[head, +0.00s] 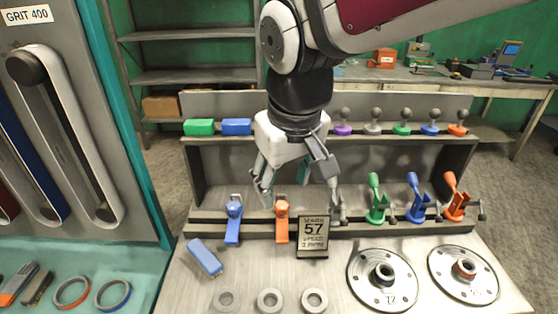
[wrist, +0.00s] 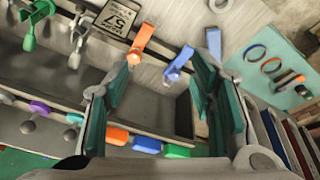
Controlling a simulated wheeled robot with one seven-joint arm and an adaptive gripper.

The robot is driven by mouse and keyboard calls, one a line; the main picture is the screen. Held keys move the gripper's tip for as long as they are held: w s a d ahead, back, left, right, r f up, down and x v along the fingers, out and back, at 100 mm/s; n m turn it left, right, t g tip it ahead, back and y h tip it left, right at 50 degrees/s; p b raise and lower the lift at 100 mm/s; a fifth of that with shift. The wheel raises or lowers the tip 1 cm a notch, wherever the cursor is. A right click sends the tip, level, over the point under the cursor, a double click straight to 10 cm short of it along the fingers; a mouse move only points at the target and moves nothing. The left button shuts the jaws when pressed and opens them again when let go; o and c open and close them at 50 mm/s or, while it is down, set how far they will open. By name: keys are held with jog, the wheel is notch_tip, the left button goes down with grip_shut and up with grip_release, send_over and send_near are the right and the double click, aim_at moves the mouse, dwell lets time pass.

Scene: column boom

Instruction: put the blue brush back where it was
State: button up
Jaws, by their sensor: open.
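A blue block-shaped piece (head: 205,257) lies tilted on the bench at the front left in the head view. A similar blue block (head: 236,127) sits on the upper shelf beside a green block (head: 199,127); it also shows in the wrist view (wrist: 147,145). A blue tool with a metal end (head: 233,220) stands on the lower ledge, beside an orange one (head: 281,222). I cannot tell for sure which blue piece is the brush. My gripper (head: 299,190) is open and empty, pointing down in front of the rack, above the lower ledge.
A sign reading 57 (head: 314,236) stands on the ledge. Green, blue and orange clamps (head: 376,200) stand right of it. Two round flanges (head: 384,279) and several grey rings (head: 270,300) lie on the bench. A teal-framed machine (head: 120,120) borders the left.

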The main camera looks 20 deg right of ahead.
jog(key=s+d+r+m+t, duration=0.1)
jog(key=s+d, duration=0.3)
jog(key=s, duration=0.6)
jog(key=shift+r+m+t, duration=0.25)
jog(key=shift+m+t, duration=0.05)
jog(key=shift+m, duration=0.1)
jog(key=shift+c, duration=0.6)
